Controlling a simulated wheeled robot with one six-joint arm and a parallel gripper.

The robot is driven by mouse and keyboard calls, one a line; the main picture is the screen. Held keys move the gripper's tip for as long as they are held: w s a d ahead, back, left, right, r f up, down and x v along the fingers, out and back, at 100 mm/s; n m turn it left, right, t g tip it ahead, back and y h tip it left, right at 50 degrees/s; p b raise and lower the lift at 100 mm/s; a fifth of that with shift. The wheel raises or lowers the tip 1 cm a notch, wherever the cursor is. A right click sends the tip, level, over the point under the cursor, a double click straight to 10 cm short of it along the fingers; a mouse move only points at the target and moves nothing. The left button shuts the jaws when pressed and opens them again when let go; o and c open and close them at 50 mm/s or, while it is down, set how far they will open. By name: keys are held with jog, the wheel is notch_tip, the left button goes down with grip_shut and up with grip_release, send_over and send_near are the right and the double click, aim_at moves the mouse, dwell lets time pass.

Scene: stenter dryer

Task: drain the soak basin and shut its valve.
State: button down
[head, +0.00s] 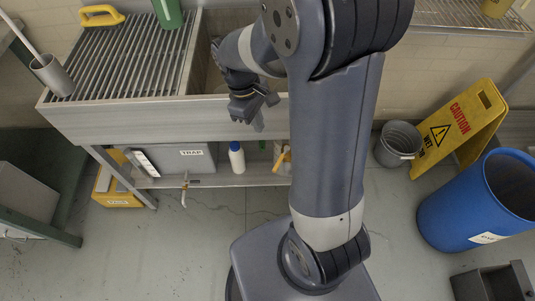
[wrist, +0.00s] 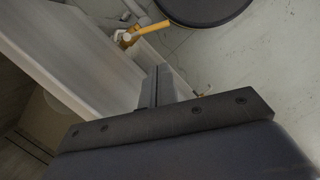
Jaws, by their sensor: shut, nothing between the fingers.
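The soak basin (head: 205,110) is a grey metal sink with a deep front wall. Its well is mostly hidden behind my arm, so I cannot tell the water level. A yellow-orange valve handle (head: 283,158) sits below the basin's front wall, just left of my arm. The handle also shows in the wrist view (wrist: 145,31), slanting on its pale pipe; I cannot tell whether it is open or closed. My gripper (head: 258,122) is shut and empty in front of the basin wall, above and left of the handle, apart from it. Its closed fingers show in the wrist view (wrist: 160,72).
A shelf under the basin holds a grey TRAP box (head: 190,158) and a white bottle (head: 237,158). A small tap (head: 185,190) hangs below it. A bucket (head: 398,143), caution sign (head: 462,125) and blue barrel (head: 465,215) stand right. Floor in front is clear.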

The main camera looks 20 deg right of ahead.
aim_at(278, 166)
jog(key=b+x, duration=0.1)
jog(key=x, duration=1.4)
jog(key=shift+b, duration=0.4)
jog(key=shift+s+d+f, duration=0.1)
jog(key=shift+s, duration=0.05)
jog(key=n, duration=0.1)
jog(key=s+d+n, duration=0.1)
jog(key=n, duration=0.1)
jog(key=s+n, duration=0.1)
jog(key=shift+s+d+n+t+h, duration=0.25)
jog(key=shift+d+n+t+h, duration=0.05)
jog(key=shift+d+n+t, duration=0.1)
jog(key=p+v, duration=1.7)
jog(key=v, duration=0.3)
jog(key=c, duration=2.1)
grip_release()
jog(key=shift+w, duration=0.1)
jog(key=shift+c, duration=0.2)
